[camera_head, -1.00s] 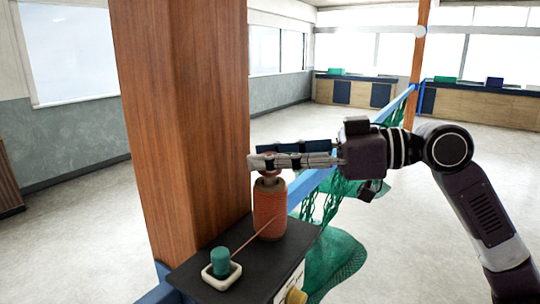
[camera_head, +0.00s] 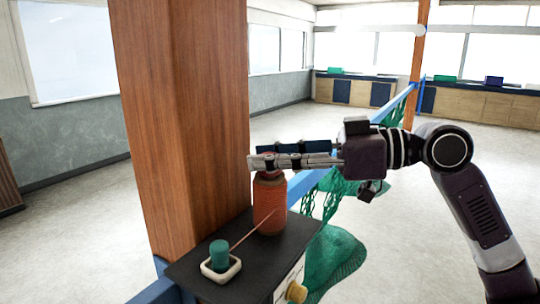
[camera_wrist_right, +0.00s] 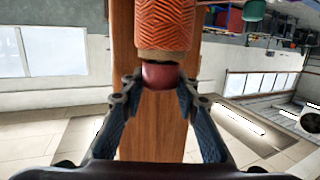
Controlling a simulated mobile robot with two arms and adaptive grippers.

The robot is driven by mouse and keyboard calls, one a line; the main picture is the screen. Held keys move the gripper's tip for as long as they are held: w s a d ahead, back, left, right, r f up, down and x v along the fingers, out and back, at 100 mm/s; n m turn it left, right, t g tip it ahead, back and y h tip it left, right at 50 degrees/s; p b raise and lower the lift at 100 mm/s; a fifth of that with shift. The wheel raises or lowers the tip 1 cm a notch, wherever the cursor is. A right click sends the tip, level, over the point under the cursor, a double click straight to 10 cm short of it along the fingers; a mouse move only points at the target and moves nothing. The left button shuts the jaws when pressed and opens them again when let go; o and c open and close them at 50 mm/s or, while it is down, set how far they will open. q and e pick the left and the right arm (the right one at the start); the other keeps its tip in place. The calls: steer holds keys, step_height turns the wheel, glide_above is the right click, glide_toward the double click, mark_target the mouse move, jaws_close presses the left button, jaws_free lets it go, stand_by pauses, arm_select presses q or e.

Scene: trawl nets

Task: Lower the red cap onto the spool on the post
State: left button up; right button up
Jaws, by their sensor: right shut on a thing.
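The orange spool (camera_head: 269,207) stands upright on a dark shelf (camera_head: 215,294) beside the wooden post. My right gripper (camera_head: 262,164) is just above the spool's top, with its arm coming in from the right. It is shut on the small red cap (camera_wrist_right: 160,75), which sits between the two fingertips (camera_wrist_right: 160,84) in the right wrist view. The cap is at the spool's tan end rim (camera_wrist_right: 163,54) and appears to touch it, in line with the spool. In the head view the fingers mostly hide the cap. My left gripper is not in view.
A teal piece (camera_head: 219,253) stands in a small white dish (camera_head: 221,271) on the shelf, and a thin reddish rod slants up from it to the spool. The wooden post (camera_head: 185,120) rises close behind the shelf. Green netting (camera_head: 335,255) hangs at the right.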

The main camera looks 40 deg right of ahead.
steer(key=o, duration=1.1)
steer(key=v, duration=1.2)
